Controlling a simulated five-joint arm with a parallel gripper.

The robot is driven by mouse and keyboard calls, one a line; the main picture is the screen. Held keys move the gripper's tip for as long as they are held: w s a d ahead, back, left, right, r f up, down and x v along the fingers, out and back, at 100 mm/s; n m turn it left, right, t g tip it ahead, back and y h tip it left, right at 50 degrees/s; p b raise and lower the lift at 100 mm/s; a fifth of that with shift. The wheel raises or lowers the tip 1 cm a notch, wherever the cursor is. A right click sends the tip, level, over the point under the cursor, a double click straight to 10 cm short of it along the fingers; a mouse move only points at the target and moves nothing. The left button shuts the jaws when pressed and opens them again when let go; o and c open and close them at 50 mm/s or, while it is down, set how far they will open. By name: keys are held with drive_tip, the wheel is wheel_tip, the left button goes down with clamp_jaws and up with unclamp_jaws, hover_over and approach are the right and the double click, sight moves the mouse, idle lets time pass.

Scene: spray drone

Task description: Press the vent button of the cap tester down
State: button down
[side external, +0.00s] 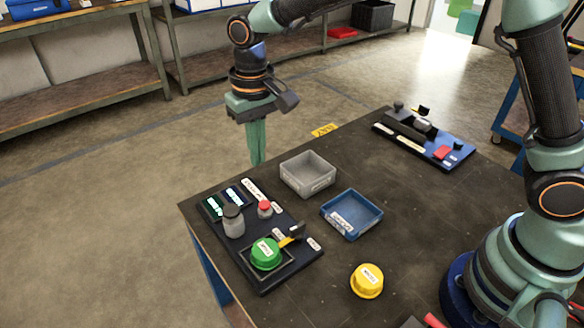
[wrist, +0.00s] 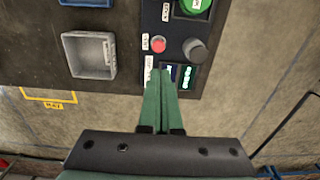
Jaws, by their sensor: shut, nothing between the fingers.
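The cap tester is a dark panel (side external: 283,277) at the table's near left corner; it also shows in the wrist view (wrist: 171,20). A red button (side external: 265,205) on a grey base stands on it, up in both views, and appears in the wrist view (wrist: 158,44) just ahead of my fingertips. Beside it is a grey cylinder with a dark top (side external: 233,222). A green cap (side external: 266,254) sits in a square seat with a yellow-and-black lever (side external: 292,235) next to it. My gripper (side external: 257,160) points down, fingers shut and empty, above and behind the panel, apart from the button.
A grey bin (side external: 308,187) and a blue tray (side external: 328,223) stand right of the panel. A yellow cap (side external: 367,281) lies near the front. A blue fixture board (side external: 450,160) is at the far right. Bare tabletop lies between them.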

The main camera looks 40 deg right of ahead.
wheel_tip(320, 180, up, 2)
drive_tip(key=shift+r, duration=0.15)
idle(0.9)
drive_tip(key=s+d+r+t, duration=0.3)
drive_tip(key=s+d+r, duration=0.2)
drive_tip(key=d+r, duration=0.45)
drive_tip(key=s+d+f+t, duration=0.2)
drive_tip(key=s+d, duration=0.6)
drive_tip(key=d, duration=0.2)
drive_tip(key=shift+s+d+f, duration=0.15)
drive_tip(key=shift+s+f, duration=0.05)
drive_tip(key=shift+s, duration=0.15)
